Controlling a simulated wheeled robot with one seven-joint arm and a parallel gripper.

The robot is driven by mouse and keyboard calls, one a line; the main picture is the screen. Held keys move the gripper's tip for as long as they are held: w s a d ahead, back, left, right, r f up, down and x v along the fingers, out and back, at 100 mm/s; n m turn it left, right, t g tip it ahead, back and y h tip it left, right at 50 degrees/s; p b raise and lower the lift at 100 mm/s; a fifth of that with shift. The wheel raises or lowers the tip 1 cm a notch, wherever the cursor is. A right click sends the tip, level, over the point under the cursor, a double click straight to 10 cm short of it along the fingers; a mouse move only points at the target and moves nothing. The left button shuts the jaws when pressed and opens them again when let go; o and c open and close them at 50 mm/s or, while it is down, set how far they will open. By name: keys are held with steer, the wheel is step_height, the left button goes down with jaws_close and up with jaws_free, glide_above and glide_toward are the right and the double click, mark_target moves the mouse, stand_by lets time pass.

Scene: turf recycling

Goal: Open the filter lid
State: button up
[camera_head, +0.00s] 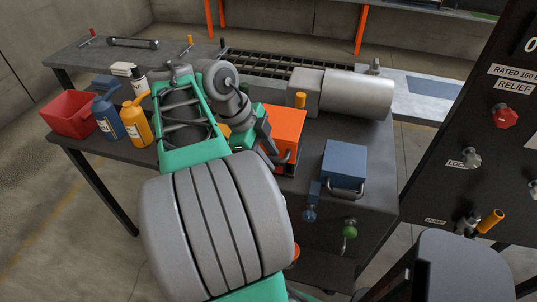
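An orange box-shaped cover (285,122) stands on the dark bench, with a grey bar handle (291,158) on its front. A blue box-shaped cover (345,160) with a similar handle (347,193) stands to its right. No label shows which one is the filter lid; both look closed. My gripper (271,152) is at the front left of the orange cover, close to its handle. Whether it touches the handle cannot be told. Its fingers are small and partly hidden by my arm, so their opening is unclear.
A large grey cylinder (355,94) lies behind the covers. A red bin (70,115), a blue bottle (108,118) and an orange bottle (137,122) stand at left. A black control panel (475,115) rises at right. A green-knobbed valve (349,231) is below the blue cover.

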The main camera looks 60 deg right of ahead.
jaws_close()
stand_by(1.0)
